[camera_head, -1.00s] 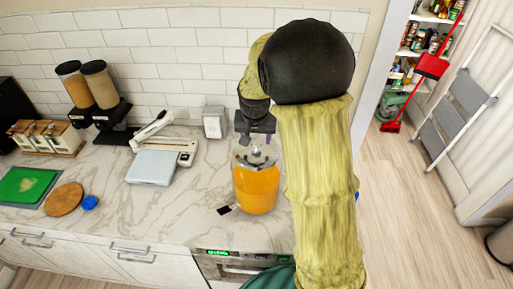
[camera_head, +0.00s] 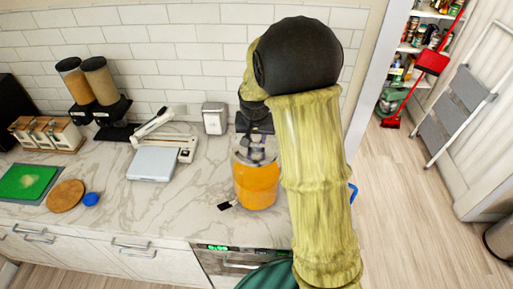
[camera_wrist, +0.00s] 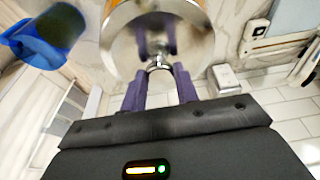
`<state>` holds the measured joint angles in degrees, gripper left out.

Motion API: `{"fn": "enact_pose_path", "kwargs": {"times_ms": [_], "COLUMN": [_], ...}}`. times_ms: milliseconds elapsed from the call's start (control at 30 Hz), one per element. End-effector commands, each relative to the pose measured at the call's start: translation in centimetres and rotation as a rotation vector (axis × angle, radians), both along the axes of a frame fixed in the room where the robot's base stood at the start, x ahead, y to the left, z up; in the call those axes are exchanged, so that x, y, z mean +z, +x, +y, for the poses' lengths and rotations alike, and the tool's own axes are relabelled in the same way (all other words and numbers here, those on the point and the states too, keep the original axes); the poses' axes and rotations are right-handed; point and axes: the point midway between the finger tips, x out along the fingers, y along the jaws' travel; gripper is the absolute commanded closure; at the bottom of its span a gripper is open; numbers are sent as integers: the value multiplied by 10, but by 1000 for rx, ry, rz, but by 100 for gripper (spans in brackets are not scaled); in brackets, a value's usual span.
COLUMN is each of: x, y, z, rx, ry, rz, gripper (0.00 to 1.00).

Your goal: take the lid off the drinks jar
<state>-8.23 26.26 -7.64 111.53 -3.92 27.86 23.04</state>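The drinks jar (camera_head: 256,187) stands upright on the marble counter, clear and holding orange liquid. Its shiny metal lid (camera_wrist: 118,48) is on it and fills the top middle of the wrist view, with a small round knob (camera_wrist: 158,62) at its centre. My gripper (camera_wrist: 160,88) is open over the lid, its two purple fingers pointing at it on either side of the knob. A gap shows between the fingers and the knob. In the head view my gripper (camera_head: 255,142) is just above the jar and partly hides the lid.
A blue vessel (camera_wrist: 35,42) stands near the jar; my arm mostly hides it in the head view. A small black-tipped item (camera_head: 227,205) lies at the jar's front left. A silver napkin box (camera_head: 215,118) and a scale (camera_head: 153,164) stand left. Open counter lies between.

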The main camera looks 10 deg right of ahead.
Motion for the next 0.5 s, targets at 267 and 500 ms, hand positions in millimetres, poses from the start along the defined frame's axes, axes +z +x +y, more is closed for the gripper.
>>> {"fn": "enact_pose_path", "kwargs": {"times_ms": [267,500], "x": [1,18], "y": [0,1], "z": [0,0], "rx": [0,0], "ry": [0,0], "rz": [-1,-6], "gripper": [100,100]}}
